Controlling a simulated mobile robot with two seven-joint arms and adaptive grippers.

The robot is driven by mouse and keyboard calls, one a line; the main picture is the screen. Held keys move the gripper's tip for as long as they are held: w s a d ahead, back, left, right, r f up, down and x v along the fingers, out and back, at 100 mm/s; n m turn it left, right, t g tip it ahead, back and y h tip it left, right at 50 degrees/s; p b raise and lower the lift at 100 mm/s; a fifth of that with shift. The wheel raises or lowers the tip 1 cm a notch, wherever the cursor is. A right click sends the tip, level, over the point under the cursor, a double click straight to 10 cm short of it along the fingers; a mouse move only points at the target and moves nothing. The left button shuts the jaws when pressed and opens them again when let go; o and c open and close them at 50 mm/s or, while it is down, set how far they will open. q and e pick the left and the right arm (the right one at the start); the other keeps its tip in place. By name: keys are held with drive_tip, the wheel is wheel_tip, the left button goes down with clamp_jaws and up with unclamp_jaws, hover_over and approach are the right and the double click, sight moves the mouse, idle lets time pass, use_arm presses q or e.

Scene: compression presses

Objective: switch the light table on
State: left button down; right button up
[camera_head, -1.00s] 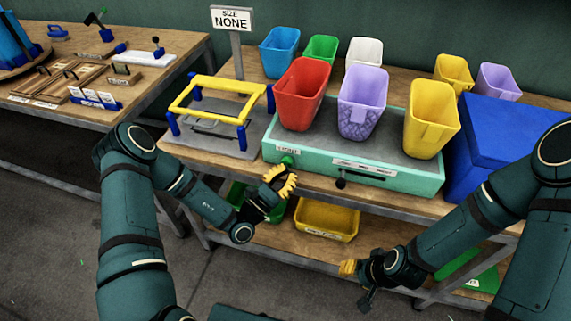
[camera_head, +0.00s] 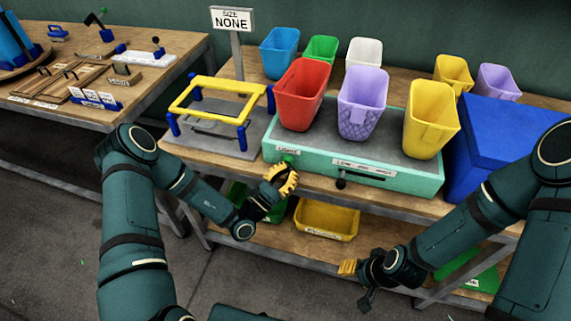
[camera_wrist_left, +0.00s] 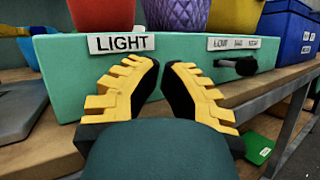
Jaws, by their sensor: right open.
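The light table (camera_head: 395,181) is a teal box with a grey top on the workbench. Its LIGHT label (camera_wrist_left: 122,43) faces me in the left wrist view. In the head view a green button (camera_head: 288,160) shows beside that label; in the wrist view it is hidden, and I see no clear glow on the top. My left gripper (camera_head: 285,174) is just in front of and below the button; contact cannot be told. Its yellow fingers (camera_wrist_left: 161,68) converge, tips close together, with nothing seen between them. My right gripper (camera_head: 347,267) is open and low in front of the bench.
A red bin (camera_head: 301,95), a purple bin (camera_head: 361,103) and a yellow bin (camera_head: 430,119) stand on the light table. A black knob (camera_head: 341,183) sticks out of its front. A yellow frame (camera_head: 214,98) stands left and a blue box (camera_head: 500,145) right.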

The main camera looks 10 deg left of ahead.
use_arm(q)
drive_tip(key=shift+w, duration=0.25)
idle(0.4)
drive_tip(key=shift+s, duration=0.2)
drive_tip(key=shift+s+p, duration=0.35)
drive_tip(key=shift+s, duration=0.15)
drive_tip(key=shift+s+p, duration=0.4)
drive_tip(key=shift+s, duration=0.45)
drive_tip(key=s+p, duration=0.1)
drive_tip(key=s, duration=0.3)
drive_tip(key=shift+s+a, duration=0.1)
drive_tip(key=shift+s, duration=0.05)
